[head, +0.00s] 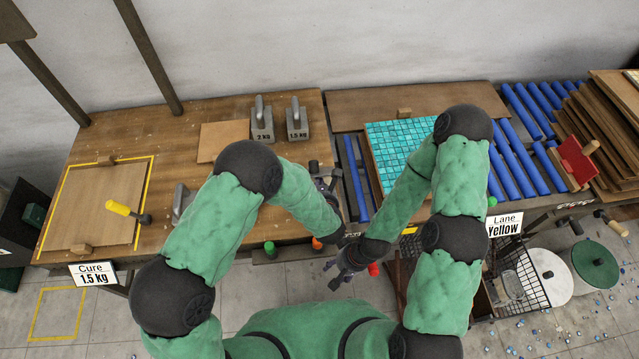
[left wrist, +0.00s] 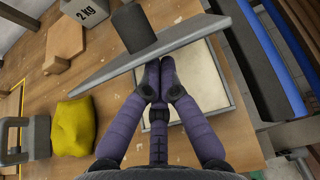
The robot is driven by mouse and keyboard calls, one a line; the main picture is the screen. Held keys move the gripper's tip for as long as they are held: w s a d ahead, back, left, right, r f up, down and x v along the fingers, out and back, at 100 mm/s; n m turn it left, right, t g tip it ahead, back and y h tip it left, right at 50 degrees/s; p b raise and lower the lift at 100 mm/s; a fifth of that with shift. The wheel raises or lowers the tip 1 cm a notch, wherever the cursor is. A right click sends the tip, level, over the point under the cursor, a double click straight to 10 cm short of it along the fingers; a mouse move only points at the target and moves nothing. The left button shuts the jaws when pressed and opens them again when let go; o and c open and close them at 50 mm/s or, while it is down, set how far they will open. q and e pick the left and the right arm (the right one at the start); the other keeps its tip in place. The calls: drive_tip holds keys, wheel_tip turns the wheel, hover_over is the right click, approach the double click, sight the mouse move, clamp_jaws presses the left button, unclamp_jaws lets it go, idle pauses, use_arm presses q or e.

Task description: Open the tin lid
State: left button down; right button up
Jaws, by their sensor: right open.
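The tin (left wrist: 231,98) shows in the left wrist view as a shallow grey-rimmed box with a pale inside. Its grey lid (left wrist: 98,80) is tilted up over it, seen almost edge-on, with a dark round knob (left wrist: 133,28) on its top face. My left gripper (left wrist: 160,82) has its purple fingers drawn together at the lid's underside, over the tin; the lid hides the very tips. In the head view my left gripper (head: 326,184) is at the bench's right part, and my arm hides most of the tin. My right gripper (head: 343,268) is open and empty, lower, off the bench's front edge.
A yellow bag (left wrist: 73,127) and a grey weight (left wrist: 38,137) lie left of the tin. The 2 kg (head: 262,124) and 1.5 kg (head: 297,122) weights stand at the back. A turquoise mosaic sheet (head: 390,150) and blue rollers (head: 520,130) are right.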

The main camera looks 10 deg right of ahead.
sight(317, 162)
use_arm(q)
drive_tip(key=shift+w+r+g+p, duration=0.2)
drive_tip(key=shift+r+g+p, duration=0.1)
drive_tip(key=shift+w+r+g+p, duration=0.4)
drive_tip(key=shift+r+p, duration=0.2)
drive_tip(key=shift+p, duration=0.1)
drive_tip(key=w+r+g+p, duration=0.2)
drive_tip(key=p, duration=0.1)
drive_tip(key=shift+w+p, duration=0.1)
drive_tip(key=shift+p, duration=0.3)
drive_tip(key=shift+w+r+g+p, duration=0.3)
drive_tip(key=shift+w+g+p, duration=0.4)
drive_tip(key=shift+g, duration=0.2)
drive_tip(key=shift+w, duration=0.15)
drive_tip(key=shift+w+r, duration=0.25)
drive_tip(key=shift+w, duration=0.45)
drive_tip(key=shift+w+r, duration=0.15)
drive_tip(key=shift+w, duration=0.55)
drive_tip(key=shift+w+r, duration=0.15)
drive_tip(key=shift+w, duration=0.5)
